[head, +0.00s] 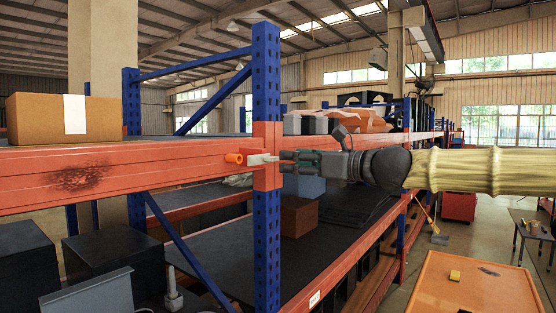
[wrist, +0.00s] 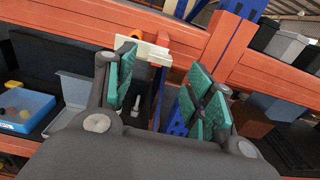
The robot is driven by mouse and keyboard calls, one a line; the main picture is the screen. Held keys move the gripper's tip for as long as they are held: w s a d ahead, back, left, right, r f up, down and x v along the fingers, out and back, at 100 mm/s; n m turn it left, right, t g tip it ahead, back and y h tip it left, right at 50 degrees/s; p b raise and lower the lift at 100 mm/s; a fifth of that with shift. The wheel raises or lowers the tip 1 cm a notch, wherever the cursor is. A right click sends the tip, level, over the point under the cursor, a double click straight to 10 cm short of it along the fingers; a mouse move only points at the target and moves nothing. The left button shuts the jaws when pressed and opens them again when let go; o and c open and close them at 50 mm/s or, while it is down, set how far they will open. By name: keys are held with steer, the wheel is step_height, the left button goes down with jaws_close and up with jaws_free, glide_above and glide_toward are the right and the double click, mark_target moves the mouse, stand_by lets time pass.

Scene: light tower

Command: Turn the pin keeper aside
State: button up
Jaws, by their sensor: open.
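The pin keeper (head: 262,160) is a small pale plate on the orange beam joint at the blue upright. An orange pin (head: 234,158) sticks out just left of it. My gripper (head: 290,160) comes in from the right, close to the keeper. In the wrist view my gripper (wrist: 163,68) is open, its green pads apart. The left pad overlaps the keeper's left end; contact cannot be told.
The orange beam (head: 150,172) and blue upright (head: 266,80) frame the spot. A cardboard box (head: 62,118) stands on the beam level at left. Dark boxes (head: 112,268) sit below. An orange-topped table (head: 470,285) is at lower right.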

mark_target(276, 159)
steer(key=shift+x, duration=3.1)
